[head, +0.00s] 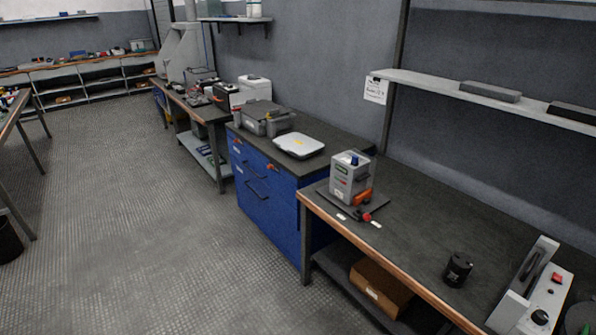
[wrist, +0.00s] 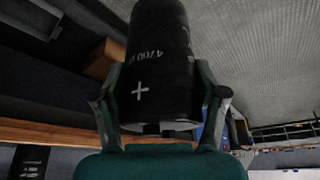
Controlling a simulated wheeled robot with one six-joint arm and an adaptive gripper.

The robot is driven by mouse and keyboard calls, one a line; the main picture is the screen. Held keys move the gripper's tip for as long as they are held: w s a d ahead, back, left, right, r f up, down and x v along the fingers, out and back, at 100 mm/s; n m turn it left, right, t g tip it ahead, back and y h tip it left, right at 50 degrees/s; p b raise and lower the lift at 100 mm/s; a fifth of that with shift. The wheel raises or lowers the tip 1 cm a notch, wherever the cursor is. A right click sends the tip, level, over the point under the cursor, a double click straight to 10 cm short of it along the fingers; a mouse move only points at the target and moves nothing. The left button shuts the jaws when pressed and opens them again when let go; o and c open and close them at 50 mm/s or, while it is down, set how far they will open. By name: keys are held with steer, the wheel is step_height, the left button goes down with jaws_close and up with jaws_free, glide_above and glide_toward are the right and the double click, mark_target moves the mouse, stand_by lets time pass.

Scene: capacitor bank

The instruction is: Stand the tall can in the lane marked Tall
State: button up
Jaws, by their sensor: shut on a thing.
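In the wrist view a large black can (wrist: 160,45) with white print reading "4700" and a white plus sign fills the upper middle. My gripper (wrist: 160,85) is shut on it, one green-grey finger on each side. The can's far end is cut off by the top of the picture. My gripper and this can do not show in the head view. There, another black can (head: 458,270) stands upright on the right-hand bench.
A grey boxed device (head: 351,180) with an orange part stands at the bench's left end. A grey fixture with a red button (head: 556,278) is at the right end. The bench (head: 420,220) is clear between device and can. A cardboard box (head: 381,288) sits on the shelf below.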

steer(key=s+a+f, duration=0.1)
steer(key=a+f, duration=0.1)
steer(key=shift+s+f, duration=0.35)
steer(key=shift+f, duration=0.05)
steer(key=shift+a, duration=0.2)
